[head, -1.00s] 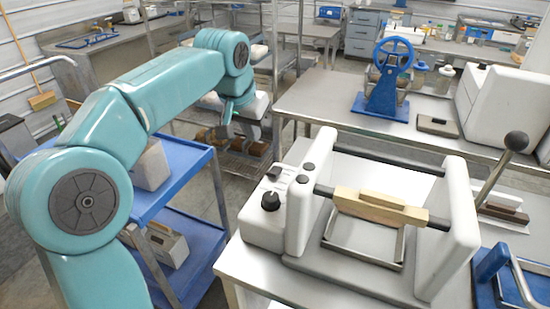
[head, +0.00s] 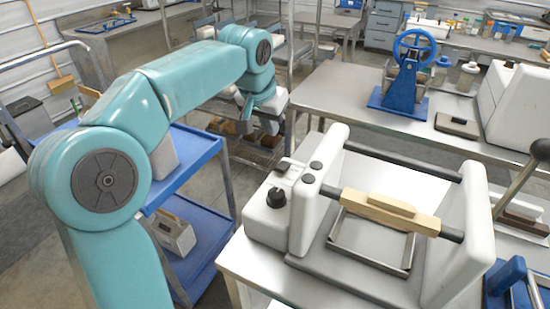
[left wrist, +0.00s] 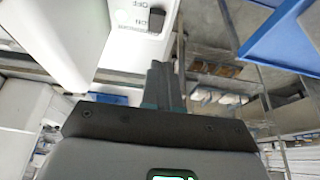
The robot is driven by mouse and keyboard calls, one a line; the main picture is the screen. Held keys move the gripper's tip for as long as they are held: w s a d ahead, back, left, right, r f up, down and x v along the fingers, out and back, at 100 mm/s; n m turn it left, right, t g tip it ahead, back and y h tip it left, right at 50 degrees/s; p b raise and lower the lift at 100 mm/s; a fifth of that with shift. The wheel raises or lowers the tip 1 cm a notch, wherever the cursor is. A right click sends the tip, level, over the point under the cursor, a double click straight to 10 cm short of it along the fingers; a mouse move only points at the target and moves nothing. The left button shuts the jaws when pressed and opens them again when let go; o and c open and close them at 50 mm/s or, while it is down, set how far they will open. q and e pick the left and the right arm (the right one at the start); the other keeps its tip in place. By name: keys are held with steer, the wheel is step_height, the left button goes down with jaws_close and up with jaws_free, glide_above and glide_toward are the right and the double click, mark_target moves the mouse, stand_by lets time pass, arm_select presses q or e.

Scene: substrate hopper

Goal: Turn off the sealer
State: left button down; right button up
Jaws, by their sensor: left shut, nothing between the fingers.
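The sealer is a white machine (head: 307,208) on a metal bench, with a wooden handle (head: 392,214) on a dark bar between two uprights. Its control box carries a black knob (head: 276,197) and a small dark switch (head: 284,164). In the left wrist view the switch (left wrist: 157,20) sits by ON and OFF lettering, at the top of the picture. My left gripper (head: 246,126) is behind and left of the control box, apart from it. Its fingers (left wrist: 166,80) are shut and empty, pointing towards the box side. My right gripper is not in view.
A blue two-level cart (head: 180,187) stands left of the bench, under my left arm. A metal frame (head: 374,247) lies under the handle. A blue press with a wheel (head: 408,75) stands on the rear bench (head: 345,90). A dark lever knob (head: 540,149) rises at right.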

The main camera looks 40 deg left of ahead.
arm_select(q)
glide_above(277, 166)
steer(key=f, duration=0.7)
steer(key=shift+s+f, duration=0.1)
steer(key=shift+s, duration=0.15)
steer(key=shift+s+d+f+b, duration=0.1)
steer(key=shift+s+f+b, duration=0.05)
steer(key=shift+f, duration=0.5)
steer(key=shift+s+d+f+b, duration=0.1)
steer(key=shift+f+b, duration=0.05)
steer(key=shift+f, duration=0.45)
steer(key=shift+s+d+f, duration=0.1)
steer(key=shift+s+f, duration=0.3)
steer(key=shift+f, duration=0.1)
steer(key=shift+w+f, duration=0.1)
steer(key=shift+f, duration=0.1)
